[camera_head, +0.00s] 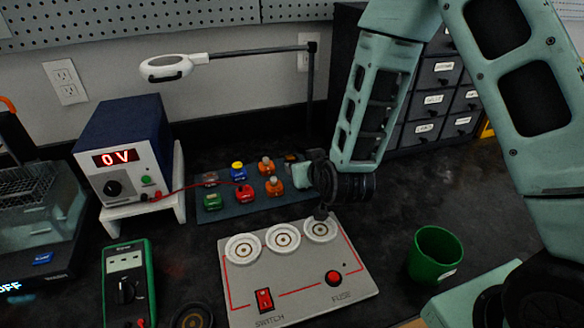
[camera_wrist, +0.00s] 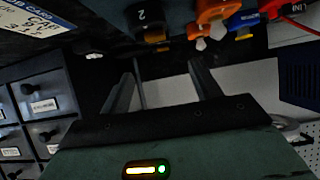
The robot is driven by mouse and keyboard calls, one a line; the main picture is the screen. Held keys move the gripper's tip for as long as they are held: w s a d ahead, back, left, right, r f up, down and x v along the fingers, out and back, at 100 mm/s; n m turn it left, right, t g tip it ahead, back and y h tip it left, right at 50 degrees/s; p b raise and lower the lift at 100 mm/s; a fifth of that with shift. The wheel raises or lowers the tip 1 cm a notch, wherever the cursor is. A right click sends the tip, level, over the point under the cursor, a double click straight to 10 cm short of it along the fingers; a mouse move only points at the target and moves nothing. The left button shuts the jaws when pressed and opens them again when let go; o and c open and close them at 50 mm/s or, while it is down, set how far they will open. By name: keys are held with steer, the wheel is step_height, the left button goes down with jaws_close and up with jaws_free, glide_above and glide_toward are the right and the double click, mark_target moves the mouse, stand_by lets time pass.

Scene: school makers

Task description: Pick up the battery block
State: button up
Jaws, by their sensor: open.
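Small component blocks stand on a blue-grey mat (camera_head: 215,213) in the head view. They include a green block (camera_head: 212,200), a red block (camera_head: 246,193), a blue block with a yellow top (camera_head: 238,171) and two orange blocks (camera_head: 274,186). A dark block marked "2" (camera_wrist: 145,18) is at the top of the wrist view, beyond my fingertips; it may be the battery block, but I cannot confirm it. My gripper (camera_wrist: 162,72) is open, with nothing seen between its fingers. In the head view it is at the mat's right end, fingers largely hidden.
A grey switch panel (camera_head: 300,270) with three round sockets lies in front of the mat. A power supply (camera_head: 125,160) reading 0 V stands left, with a green multimeter (camera_head: 128,285) before it. A green cup (camera_head: 434,255) stands right. A lamp (camera_head: 170,67) overhangs the back.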

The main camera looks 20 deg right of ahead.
mark_target(293, 159)
steer(key=p+x, duration=0.1)
steer(key=x, duration=0.9)
steer(key=shift+w+r, duration=0.1)
steer(key=shift+w, duration=0.05)
steer(key=c, duration=1.1)
